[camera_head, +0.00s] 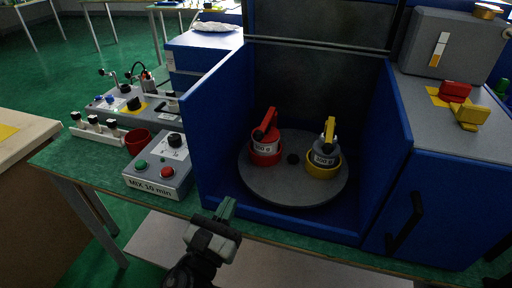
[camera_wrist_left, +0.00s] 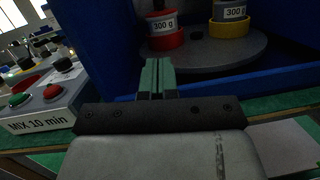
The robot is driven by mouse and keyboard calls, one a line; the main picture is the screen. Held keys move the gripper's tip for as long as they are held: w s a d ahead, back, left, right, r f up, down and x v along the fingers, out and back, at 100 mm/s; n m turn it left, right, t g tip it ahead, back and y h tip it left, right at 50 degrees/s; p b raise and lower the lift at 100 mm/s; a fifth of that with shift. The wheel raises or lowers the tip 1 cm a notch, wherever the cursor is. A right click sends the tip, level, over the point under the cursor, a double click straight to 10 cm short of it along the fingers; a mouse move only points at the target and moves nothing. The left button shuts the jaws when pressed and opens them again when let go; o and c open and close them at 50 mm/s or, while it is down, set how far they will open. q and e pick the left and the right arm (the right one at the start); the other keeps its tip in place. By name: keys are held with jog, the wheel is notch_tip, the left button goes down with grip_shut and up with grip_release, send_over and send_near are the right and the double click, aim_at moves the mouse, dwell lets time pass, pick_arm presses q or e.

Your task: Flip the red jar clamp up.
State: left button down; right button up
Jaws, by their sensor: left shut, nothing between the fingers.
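The red jar clamp (camera_head: 266,122) is a red lever with a black part, tilted over the jar in the red holder (camera_head: 266,157), on the left of the round grey plate inside the blue cabinet. In the left wrist view the red holder (camera_wrist_left: 165,41) shows at the top, with a 300 g label above it; the clamp is out of that view. My left gripper (camera_head: 225,208) is shut and empty, in front of the cabinet's lower front edge, apart from the clamp. Its green fingers (camera_wrist_left: 157,76) are together. My right gripper is not in view.
A yellow clamp (camera_head: 329,131) stands over a second jar in a yellow holder (camera_head: 323,165) on the same grey plate (camera_head: 292,192). Blue walls (camera_head: 219,125) enclose the plate at both sides. A button box (camera_head: 158,178) marked MIX 10 min sits left of the cabinet.

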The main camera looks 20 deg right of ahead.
pick_arm(q)
jog(key=shift+s+a, duration=0.1)
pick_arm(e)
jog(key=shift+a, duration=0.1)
pick_arm(q)
jog(key=x, duration=1)
jog(key=shift+w+r, duration=0.3)
jog(key=shift+r, duration=0.05)
jog(key=shift+w+d+r+p, duration=0.15)
jog(key=shift+w+d+r, duration=0.15)
jog(key=shift+r, duration=0.2)
jog(key=shift+w+d+r+p, duration=0.15)
jog(key=shift+d+r, duration=0.2)
jog(key=shift+r, duration=0.1)
jog(key=shift+w+d+r, duration=0.15)
jog(key=shift+d+r, duration=0.05)
jog(key=shift+r, duration=0.15)
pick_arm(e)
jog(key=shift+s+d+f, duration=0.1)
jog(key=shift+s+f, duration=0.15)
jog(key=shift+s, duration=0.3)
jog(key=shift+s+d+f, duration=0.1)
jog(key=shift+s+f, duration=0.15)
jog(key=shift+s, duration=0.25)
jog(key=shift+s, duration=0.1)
